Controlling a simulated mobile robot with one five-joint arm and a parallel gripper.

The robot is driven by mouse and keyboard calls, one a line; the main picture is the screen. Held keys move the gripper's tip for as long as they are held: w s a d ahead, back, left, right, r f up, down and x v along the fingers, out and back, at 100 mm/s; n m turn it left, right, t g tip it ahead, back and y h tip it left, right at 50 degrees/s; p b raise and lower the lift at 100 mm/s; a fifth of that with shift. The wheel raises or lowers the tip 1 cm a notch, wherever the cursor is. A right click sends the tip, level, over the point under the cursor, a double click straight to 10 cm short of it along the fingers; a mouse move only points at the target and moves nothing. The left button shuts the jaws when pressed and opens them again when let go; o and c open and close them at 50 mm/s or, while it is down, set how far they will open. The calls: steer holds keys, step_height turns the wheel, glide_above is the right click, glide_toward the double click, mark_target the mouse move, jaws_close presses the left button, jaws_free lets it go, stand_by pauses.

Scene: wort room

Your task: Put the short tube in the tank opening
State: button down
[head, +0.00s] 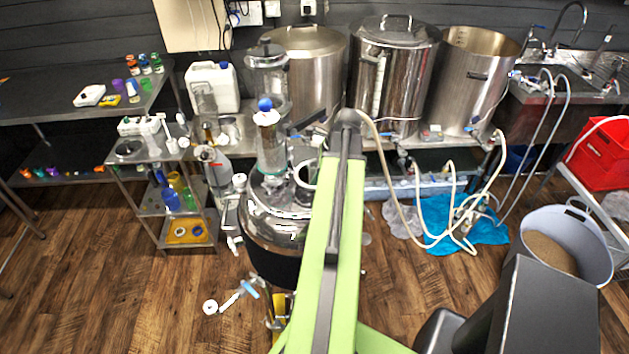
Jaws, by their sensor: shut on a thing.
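A steel tank (285,222) with a shiny domed lid stands left of my arm. Clear glass fittings crowd its top, and I cannot make out its opening. The fingertips are too small to show the grip clearly.
Three large steel vessels (395,70) stand behind. A white jug (211,88) and a metal cart (140,165) are at left. Pale hoses (440,235) lie over a blue sheet (465,225) at right, near a grain bucket (590,240). Small fittings (235,297) lie on the floor.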

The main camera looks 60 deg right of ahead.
steer(key=c, duration=1.2)
jaws_free()
steer(key=shift+c, duration=0.2)
steer(key=p+v, duration=1.1)
steer(key=v, duration=0.1)
steer(key=shift+p, duration=0.3)
steer(key=shift+r, duration=0.1)
